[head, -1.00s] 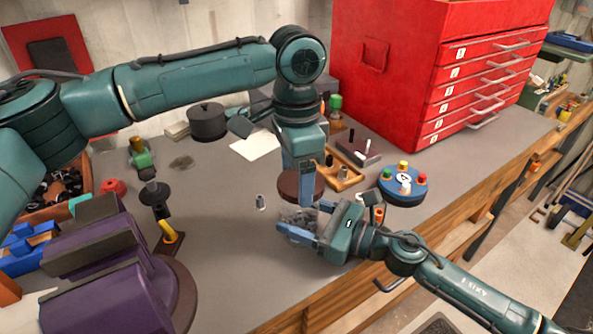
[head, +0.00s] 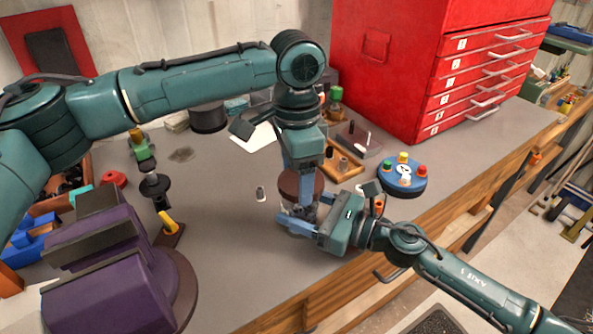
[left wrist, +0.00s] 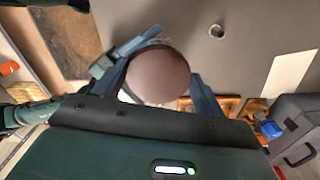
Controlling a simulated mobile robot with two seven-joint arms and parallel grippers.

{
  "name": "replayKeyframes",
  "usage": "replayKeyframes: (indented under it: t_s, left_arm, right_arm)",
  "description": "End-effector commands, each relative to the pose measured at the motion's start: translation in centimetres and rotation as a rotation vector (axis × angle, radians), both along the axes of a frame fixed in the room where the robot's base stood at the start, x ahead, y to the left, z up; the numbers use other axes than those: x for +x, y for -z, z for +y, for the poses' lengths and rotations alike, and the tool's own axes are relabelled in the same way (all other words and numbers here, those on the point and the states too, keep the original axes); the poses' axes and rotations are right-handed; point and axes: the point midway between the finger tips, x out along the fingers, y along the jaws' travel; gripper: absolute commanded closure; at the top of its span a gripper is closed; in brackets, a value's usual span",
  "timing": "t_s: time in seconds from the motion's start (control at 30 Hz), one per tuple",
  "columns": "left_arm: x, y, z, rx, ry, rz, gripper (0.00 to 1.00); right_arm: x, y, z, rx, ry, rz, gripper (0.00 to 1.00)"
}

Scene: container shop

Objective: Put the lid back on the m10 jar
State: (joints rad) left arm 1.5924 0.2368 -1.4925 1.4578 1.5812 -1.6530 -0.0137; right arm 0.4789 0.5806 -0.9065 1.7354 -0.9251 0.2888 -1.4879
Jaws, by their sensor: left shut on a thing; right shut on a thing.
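My left gripper (head: 298,186) is shut on a round brown lid (head: 288,186), held level with a finger on either side. The lid also shows in the left wrist view (left wrist: 158,76). My right gripper (head: 294,220) is shut on a clear jar (head: 297,230) with greyish contents, low over the bench near its front edge. The lid is right above the jar and hides its mouth. I cannot tell whether lid and jar touch. The jar's label cannot be read.
A blue round holder with coloured knobs (head: 402,184) stands to the right on the grey bench (head: 235,235). A small metal cup (head: 260,194) stands to the left of the lid. A wooden tray (head: 342,170) and red drawer cabinet (head: 400,70) are behind.

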Motion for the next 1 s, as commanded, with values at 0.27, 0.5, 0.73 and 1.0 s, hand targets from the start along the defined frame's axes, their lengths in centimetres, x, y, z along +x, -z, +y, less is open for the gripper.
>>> replayKeyframes:
  t_s: [0.27, 0.5, 0.73, 1.0]
  left_arm:
    - [0.0, 0.5, 0.0, 0.000, 0.000, 0.001, 0.50]
    - [0.0, 1.0, 0.0, -0.001, 0.000, 0.002, 0.50]
    - [0.1, 1.1, 0.0, -0.001, 0.072, 0.000, 0.50]
    - [0.5, 1.1, 0.0, -0.002, 0.586, 0.002, 0.50]
  right_arm:
    - [0.0, 0.1, 0.0, -0.001, 0.000, 0.000, 0.79]
    - [0.0, 0.1, 0.0, -0.001, 0.000, 0.000, 0.79]
    - [0.0, 0.1, 0.0, -0.001, 0.000, 0.000, 1.00]
    - [0.0, 0.1, 0.0, -0.001, 0.000, 0.000, 1.00]
